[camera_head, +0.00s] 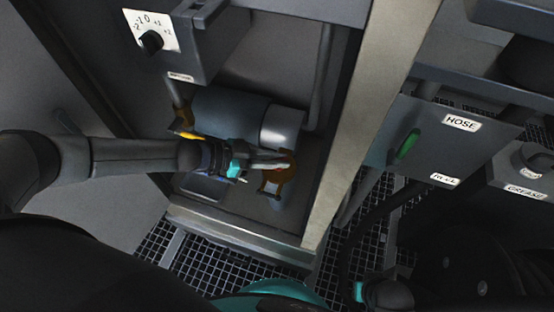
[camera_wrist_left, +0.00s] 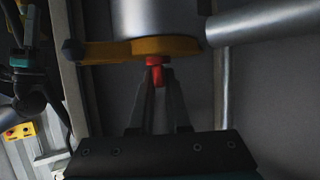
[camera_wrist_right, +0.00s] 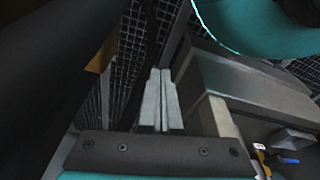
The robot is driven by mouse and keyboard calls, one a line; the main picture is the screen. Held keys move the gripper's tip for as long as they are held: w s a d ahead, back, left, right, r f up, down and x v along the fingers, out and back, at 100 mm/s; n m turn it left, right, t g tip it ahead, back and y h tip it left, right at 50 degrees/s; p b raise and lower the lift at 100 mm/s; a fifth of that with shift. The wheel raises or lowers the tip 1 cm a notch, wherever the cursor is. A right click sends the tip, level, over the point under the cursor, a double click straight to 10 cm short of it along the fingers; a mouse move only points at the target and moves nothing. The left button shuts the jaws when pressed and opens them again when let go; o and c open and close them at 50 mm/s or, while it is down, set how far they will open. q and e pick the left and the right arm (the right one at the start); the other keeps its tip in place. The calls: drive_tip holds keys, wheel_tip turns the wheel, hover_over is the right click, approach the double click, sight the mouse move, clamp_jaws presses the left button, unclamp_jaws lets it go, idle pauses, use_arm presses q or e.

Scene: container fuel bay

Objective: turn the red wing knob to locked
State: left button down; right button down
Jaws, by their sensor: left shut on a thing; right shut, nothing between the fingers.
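The red wing knob (camera_wrist_left: 158,75) is in the left wrist view, just below an orange-yellow bracket (camera_wrist_left: 130,49) under a grey cylinder (camera_wrist_left: 160,18). My left gripper (camera_wrist_left: 160,72) is shut on the knob, with its fingertips at the knob's lower part. In the head view, my left gripper (camera_head: 284,164) reaches in from the left to the orange bracket (camera_head: 277,183) at the cylinder's end. The knob is mostly hidden there, and no lock marking can be read. My right gripper (camera_wrist_right: 160,75) is shut and empty in the right wrist view, well away from the knob.
The grey cylinder (camera_head: 232,116) lies inside a recessed bay. A box with a dial (camera_head: 152,42) hangs above left. A pale post (camera_head: 345,125) bounds the bay on the right. Beyond it is a HOSE panel (camera_head: 440,145) with a green handle (camera_head: 407,147). Grating (camera_head: 225,265) covers the floor.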

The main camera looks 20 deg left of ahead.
use_arm(q)
drive_tip(key=shift+w+m+g+h+b, duration=0.2)
drive_tip(key=shift+m+g+h+b, duration=0.15)
drive_tip(key=shift+m+g, duration=0.35)
drive_tip(key=m+g+h+b, duration=0.1)
drive_tip(key=m+g+b, duration=0.1)
drive_tip(key=m+g, duration=0.1)
drive_tip(key=shift+f+g, duration=0.1)
drive_tip(key=shift+g, duration=0.3)
drive_tip(key=shift+s+d+m+g+b, duration=0.1)
drive_tip(key=shift+m+g+b, duration=0.5)
drive_tip(key=shift+m+g, duration=0.3)
use_arm(e)
drive_tip(key=w+r+t, duration=0.1)
drive_tip(key=w+r, duration=0.2)
drive_tip(key=r, duration=0.4)
drive_tip(key=shift+w+a+r, duration=0.3)
drive_tip(key=shift+a+r, duration=0.05)
use_arm(q)
drive_tip(key=c, duration=0.9)
unclamp_jaws()
drive_tip(key=shift+a+r, duration=0.2)
drive_tip(key=shift+a, duration=0.1)
drive_tip(key=p+v, duration=0.1)
drive_tip(key=v, duration=0.6)
use_arm(e)
drive_tip(key=shift+s+f, duration=0.15)
drive_tip(key=shift+f, duration=0.45)
drive_tip(key=shift+s+f, duration=0.15)
drive_tip(key=shift+f, duration=0.4)
